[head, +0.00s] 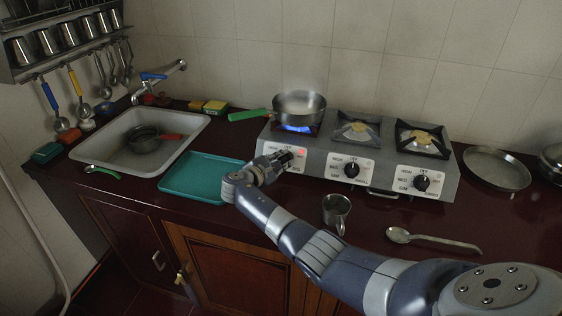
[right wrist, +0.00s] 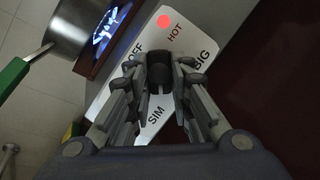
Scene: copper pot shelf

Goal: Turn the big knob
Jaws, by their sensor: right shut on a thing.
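The stove (head: 381,150) has a row of black knobs on white label plates. My right gripper (head: 284,160) is at the leftmost one and largely hides it in the head view. In the right wrist view, my right gripper (right wrist: 160,70) is shut on this black knob (right wrist: 159,77), one finger on each side. Its plate reads OFF, HOT, BIG and SIM, and a red light (right wrist: 164,21) shows near HOT. A blue flame (head: 298,128) burns under the steel pan (head: 299,106) on the left burner. My left gripper is not in view.
The other knobs (head: 352,169) and (head: 422,183) are free. A metal mug (head: 336,211) and a spoon (head: 433,240) lie on the counter in front, near my right arm. A teal tray (head: 203,176) and sink (head: 140,145) are at left; a steel plate (head: 497,169) is at right.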

